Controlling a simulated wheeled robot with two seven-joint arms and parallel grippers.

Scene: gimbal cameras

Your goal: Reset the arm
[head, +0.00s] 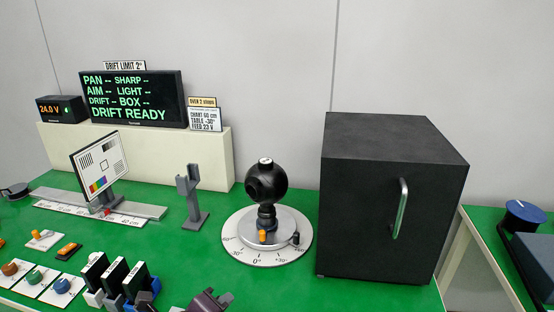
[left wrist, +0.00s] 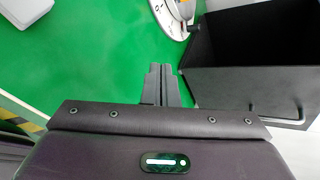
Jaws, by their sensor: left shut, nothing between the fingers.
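My left gripper (head: 212,300) shows as a dark grey shape at the bottom edge of the head view, low over the green table. In the left wrist view its two fingers (left wrist: 163,84) are together, shut with nothing held, above bare green surface. The rest of the left arm is out of the head view. My right gripper is in neither view. A black ball-shaped camera (head: 266,182) stands on a round turntable (head: 240,250) with a degree scale, beyond the gripper and apart from it.
A large black box (head: 365,210) with a metal handle (head: 400,208) stands right of the turntable. A forked grey stand (head: 192,195), a test chart (head: 98,165) on a rail, and a display (head: 132,98) reading DRIFT READY stand further left. Several small blocks and knobs lie front left.

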